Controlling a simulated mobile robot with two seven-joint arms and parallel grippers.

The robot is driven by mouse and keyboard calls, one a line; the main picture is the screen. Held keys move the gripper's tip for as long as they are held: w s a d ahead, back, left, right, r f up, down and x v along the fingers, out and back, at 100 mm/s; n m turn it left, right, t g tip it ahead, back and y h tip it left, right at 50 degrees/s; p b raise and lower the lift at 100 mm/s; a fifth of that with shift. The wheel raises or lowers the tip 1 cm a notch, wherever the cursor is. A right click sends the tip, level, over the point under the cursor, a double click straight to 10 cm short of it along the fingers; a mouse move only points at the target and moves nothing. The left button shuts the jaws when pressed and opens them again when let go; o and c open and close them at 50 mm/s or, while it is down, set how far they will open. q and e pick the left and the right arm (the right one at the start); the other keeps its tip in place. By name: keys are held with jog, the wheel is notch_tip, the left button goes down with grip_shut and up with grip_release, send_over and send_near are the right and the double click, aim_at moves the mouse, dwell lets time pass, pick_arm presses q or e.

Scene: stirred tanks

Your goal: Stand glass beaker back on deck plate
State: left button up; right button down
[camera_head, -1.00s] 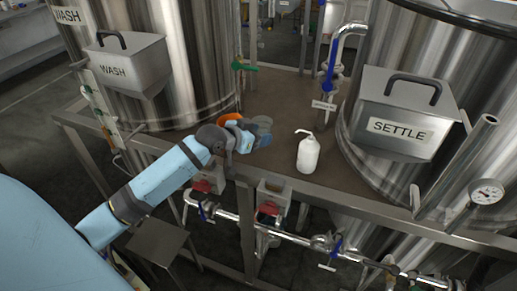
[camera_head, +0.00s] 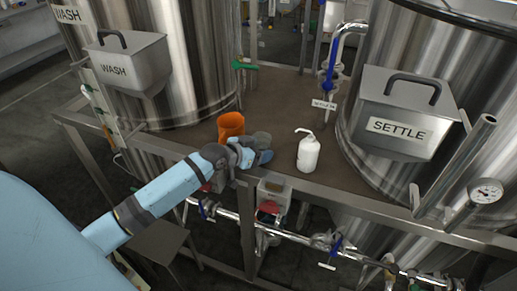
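The glass beaker (camera_head: 262,138) is a small, greyish see-through vessel at the front part of the brown deck plate (camera_head: 283,105), between the two tanks. It looks about upright, but its lower part is hidden behind my gripper. My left gripper (camera_head: 260,155), light blue and grey, reaches in from the left and is at the near side of the beaker. Its fingers are small and partly hidden; they appear to be closed on the beaker. I cannot tell whether the beaker's base touches the plate. My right gripper is not in view.
An orange cup (camera_head: 230,125) stands just left of the beaker. A white wash bottle (camera_head: 308,152) stands to its right. The WASH tank (camera_head: 190,70) and SETTLE tank (camera_head: 375,160) flank the plate. A metal rail (camera_head: 320,189) edges the front. The plate behind is clear.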

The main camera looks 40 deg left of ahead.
pick_arm(q)
jog(key=shift+o, duration=0.3)
jog(key=shift+r, duration=0.15)
jog(key=shift+s+r, duration=0.1)
jog(key=shift+s, duration=0.1)
jog(key=b+v, duration=0.1)
jog(key=v, duration=1)
jog(key=shift+s+r, duration=0.15)
jog(key=shift+s, duration=0.1)
jog(key=shift+a, duration=0.1)
